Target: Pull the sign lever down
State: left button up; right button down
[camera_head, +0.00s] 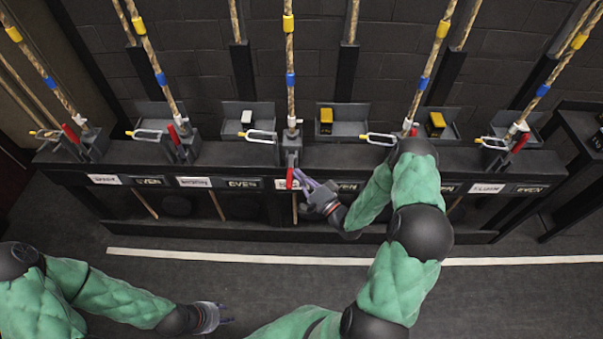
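A long black rail carries several rope stations with red-handled levers. The middle station's red lever (290,178) points down in front of the rail, beside a white label (282,184) that my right gripper partly covers. Other red levers stand tilted up, at the far left (70,133), the second station (173,134) and the far right (521,142). I cannot read which label says sign. My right gripper (302,178) has its purple fingertips at the middle lever; whether they close on it is unclear. My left gripper (226,313) is open and empty, low over the floor.
Ropes with yellow and blue bands rise from the rail (340,158). Small trays behind it hold a white block (246,117) and yellow blocks (326,115). A white floor line (220,257) crosses clear grey floor.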

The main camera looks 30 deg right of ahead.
pick_arm(q)
jog(key=shift+f+b, duration=0.35)
jog(key=shift+f, duration=0.1)
pick_arm(e)
jog(key=shift+s+a+f, duration=0.15)
jog(key=shift+s+f, duration=0.1)
jog(key=shift+f, duration=0.5)
jog(key=shift+a+f, duration=0.1)
jog(key=shift+f, duration=0.05)
pick_arm(q)
jog(key=shift+r, duration=0.1)
